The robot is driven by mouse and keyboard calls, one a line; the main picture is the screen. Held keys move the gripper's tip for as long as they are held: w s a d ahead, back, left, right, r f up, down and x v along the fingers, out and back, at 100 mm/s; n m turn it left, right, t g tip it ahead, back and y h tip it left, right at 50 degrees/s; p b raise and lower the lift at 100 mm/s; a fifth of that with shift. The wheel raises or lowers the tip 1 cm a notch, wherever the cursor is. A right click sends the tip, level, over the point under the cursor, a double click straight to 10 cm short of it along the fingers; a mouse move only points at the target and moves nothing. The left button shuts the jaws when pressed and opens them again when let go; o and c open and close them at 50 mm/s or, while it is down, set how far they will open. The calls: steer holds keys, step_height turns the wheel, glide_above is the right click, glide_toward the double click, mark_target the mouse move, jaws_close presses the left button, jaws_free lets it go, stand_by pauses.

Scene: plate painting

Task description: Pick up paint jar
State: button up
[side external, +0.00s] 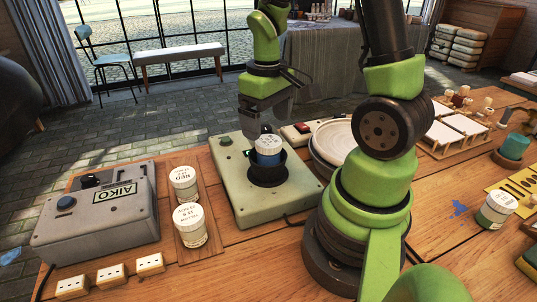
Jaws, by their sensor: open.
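A paint jar (268,155) with blue contents and a white lid stands upright in a black round holder (268,172) on a pale green device (240,190). My gripper (266,122) is open and empty, just above the jar's lid; I cannot tell whether its fingers overlap the lid. Two more white-lidded jars stand on a wooden board to the left: one labelled RED (184,184) and a nearer one (191,226). Another jar (495,211) with a white lid and greenish contents stands at the far right.
A grey AIKO box (100,219) stands at the left, with small cream blocks (110,273) before it. Pale plates (335,140) sit behind my arm, beside a box with a red button (301,128). A wooden rack (455,137) and a teal cup (514,147) are at the right.

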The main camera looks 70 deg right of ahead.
mark_target(269, 140)
steer(key=f, duration=0.4)
steer(key=shift+s+a, duration=0.15)
steer(key=shift+s, duration=0.1)
steer(key=shift+f, duration=0.65)
steer(key=shift+c, duration=0.4)
steer(key=c, duration=1.1)
steer(key=shift+o, duration=0.2)
steer(key=shift+r, duration=0.2)
